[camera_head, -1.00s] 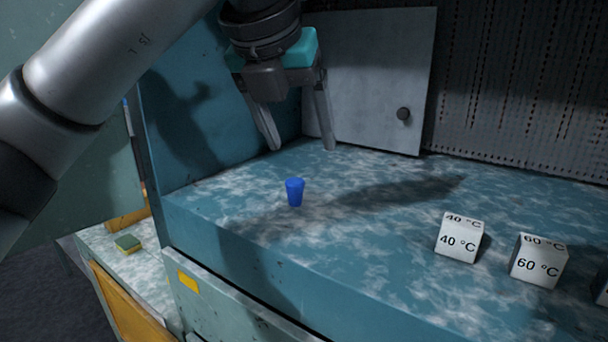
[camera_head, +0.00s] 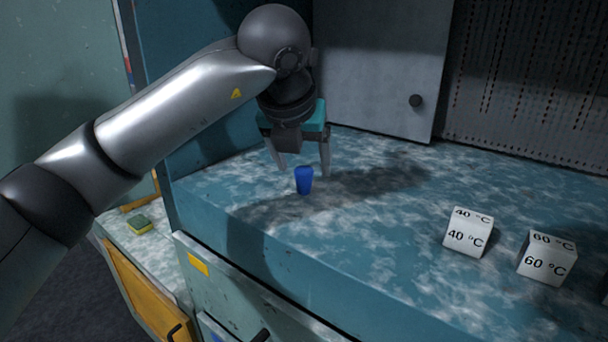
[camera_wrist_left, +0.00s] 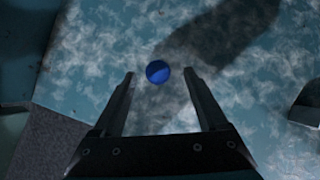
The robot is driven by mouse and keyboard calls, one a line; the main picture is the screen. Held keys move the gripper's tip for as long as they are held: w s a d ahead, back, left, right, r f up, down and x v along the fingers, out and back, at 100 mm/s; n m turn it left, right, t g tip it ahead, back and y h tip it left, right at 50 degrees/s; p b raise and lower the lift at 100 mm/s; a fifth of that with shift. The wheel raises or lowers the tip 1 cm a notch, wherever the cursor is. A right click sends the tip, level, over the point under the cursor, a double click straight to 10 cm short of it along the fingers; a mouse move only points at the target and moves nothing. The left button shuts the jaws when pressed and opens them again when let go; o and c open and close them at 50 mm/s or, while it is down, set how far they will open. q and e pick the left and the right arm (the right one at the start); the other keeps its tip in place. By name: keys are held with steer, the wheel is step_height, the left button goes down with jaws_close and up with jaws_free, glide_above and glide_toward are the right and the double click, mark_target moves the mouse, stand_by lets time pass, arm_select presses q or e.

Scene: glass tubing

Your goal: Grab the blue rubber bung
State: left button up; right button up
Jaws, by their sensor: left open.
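The blue rubber bung (camera_head: 304,180) stands upright on the blue mottled worktop, near its left end. It is a small tapered plug, wider at the top. In the left wrist view it shows from above as a blue disc (camera_wrist_left: 158,71), just beyond the fingertips and roughly midway between them. My left gripper (camera_head: 303,173) is open and empty, pointing down, with its two fingers apart above and behind the bung in the head view. In the left wrist view the open fingers (camera_wrist_left: 158,74) do not touch it. My right gripper is not in view.
White blocks marked 40 °C (camera_head: 468,233) and 60 °C (camera_head: 545,260) stand to the right on the worktop (camera_head: 380,240). A grey panel with a knob (camera_head: 380,70) is behind. The worktop around the bung is clear.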

mark_target(303, 170)
arm_select(q)
steer(key=shift+p+x, duration=0.35)
steer(key=shift+x, duration=1.45)
steer(key=shift+a, duration=0.1)
jaws_close()
